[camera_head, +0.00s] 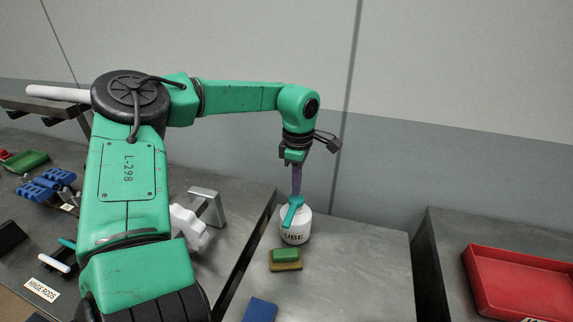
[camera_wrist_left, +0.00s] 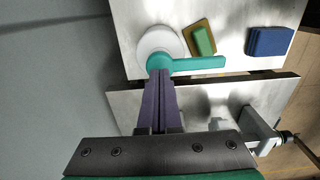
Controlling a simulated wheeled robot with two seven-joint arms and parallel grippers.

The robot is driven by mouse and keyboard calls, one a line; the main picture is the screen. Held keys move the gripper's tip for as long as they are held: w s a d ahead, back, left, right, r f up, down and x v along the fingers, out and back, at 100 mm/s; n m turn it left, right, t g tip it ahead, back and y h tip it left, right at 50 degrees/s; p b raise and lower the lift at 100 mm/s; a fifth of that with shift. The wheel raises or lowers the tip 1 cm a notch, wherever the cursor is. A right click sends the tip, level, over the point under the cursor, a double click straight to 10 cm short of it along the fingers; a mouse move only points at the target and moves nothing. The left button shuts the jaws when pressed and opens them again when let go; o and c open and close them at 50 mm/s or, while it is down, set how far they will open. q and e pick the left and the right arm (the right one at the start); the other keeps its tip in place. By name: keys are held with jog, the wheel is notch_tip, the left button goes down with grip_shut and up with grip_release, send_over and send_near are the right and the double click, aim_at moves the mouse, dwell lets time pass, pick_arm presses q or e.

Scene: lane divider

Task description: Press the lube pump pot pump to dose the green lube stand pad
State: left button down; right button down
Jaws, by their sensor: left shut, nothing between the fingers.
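The white lube pump pot (camera_head: 296,228), labelled LUBE, stands upright on the grey table, with a teal pump head and spout (camera_head: 290,213) on top. It also shows in the left wrist view (camera_wrist_left: 152,40), where the spout (camera_wrist_left: 195,64) points right. The green pad (camera_head: 285,254) lies on a brownish stand (camera_head: 287,267) just in front of the pot; the pad shows in the wrist view (camera_wrist_left: 204,41) too. My left gripper (camera_head: 297,194) points down with its purple fingers shut and empty, its tips at the pump head. Whether they touch cannot be told. My right gripper is out of view.
A blue block (camera_head: 260,310) lies on the same table near the front. A red tray (camera_head: 520,285) stands on a table at the right. A grey metal bracket (camera_head: 207,205) and blue parts (camera_head: 48,186) are on the left table. A gap separates the tables.

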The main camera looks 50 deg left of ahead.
aim_at(296, 198)
pick_arm(q)
jog(key=shift+f, duration=0.1)
jog(key=shift+f+b, duration=1.4)
jog(key=shift+f, duration=0.1)
jog(key=shift+r, duration=0.1)
jog(key=shift+r+p, duration=1.05)
jog(key=shift+r, duration=0.45)
notch_tip(296, 198, up, 6)
jog(key=p, duration=0.4)
